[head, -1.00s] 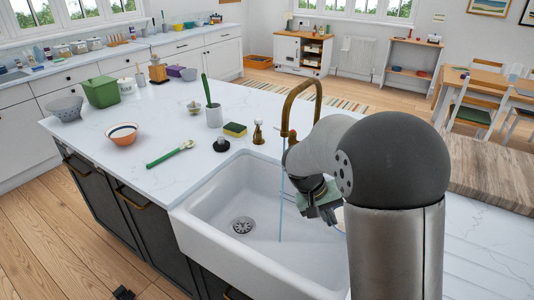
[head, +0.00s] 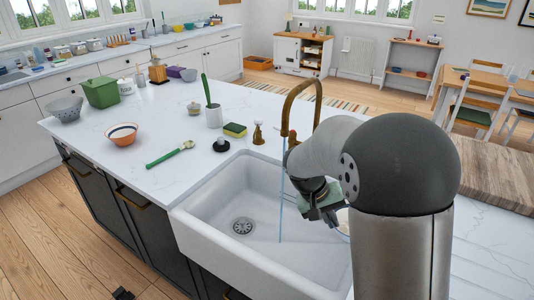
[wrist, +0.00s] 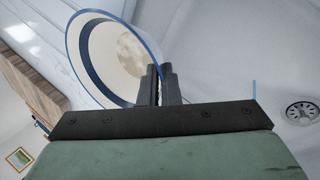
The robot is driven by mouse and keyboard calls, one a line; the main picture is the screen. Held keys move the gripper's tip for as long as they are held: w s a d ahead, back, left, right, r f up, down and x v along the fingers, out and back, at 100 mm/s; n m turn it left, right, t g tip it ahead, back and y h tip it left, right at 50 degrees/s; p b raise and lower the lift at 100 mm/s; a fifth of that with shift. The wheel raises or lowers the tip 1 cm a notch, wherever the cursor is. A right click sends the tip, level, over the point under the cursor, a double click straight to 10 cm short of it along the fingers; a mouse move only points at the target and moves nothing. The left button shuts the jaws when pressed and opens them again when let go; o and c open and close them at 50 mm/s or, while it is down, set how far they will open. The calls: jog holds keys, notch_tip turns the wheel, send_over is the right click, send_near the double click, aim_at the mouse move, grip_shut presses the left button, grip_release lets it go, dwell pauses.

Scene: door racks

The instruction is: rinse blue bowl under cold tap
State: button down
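The blue bowl, white inside with a blue rim and band, fills the upper left of the wrist view (wrist: 115,55). My gripper (wrist: 163,85) has its two dark fingers close together on the bowl's edge. In the head view my gripper (head: 328,212) is over the right part of the white sink (head: 205,235); only a sliver of the bowl shows beside my arm. The brass tap (head: 290,100) runs a thin blue stream (head: 282,195) into the sink. The stream is left of my gripper, apart from it. A short piece of it shows in the wrist view (wrist: 254,90).
The drain (head: 242,226) is at the sink's left. A brass fitting (head: 258,132), a sponge (head: 235,130), a black stopper (head: 221,145) and a green brush (head: 170,154) lie behind and left of the sink.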

jog(key=shift+w+a, duration=0.1)
jog(key=shift+w, duration=0.3)
jog(key=shift+s, duration=0.15)
jog(key=shift+s+d, duration=0.2)
jog(key=shift+s, duration=0.25)
jog(key=shift+w, duration=0.1)
jog(key=shift+w+a, duration=0.2)
jog(key=shift+w, duration=0.3)
jog(key=shift+s+b, duration=0.15)
jog(key=shift+b, duration=0.15)
jog(key=shift+s+d, duration=0.2)
jog(key=shift+s, duration=0.25)
jog(key=shift+w, duration=0.1)
jog(key=shift+w+a, duration=0.2)
jog(key=shift+w, duration=0.3)
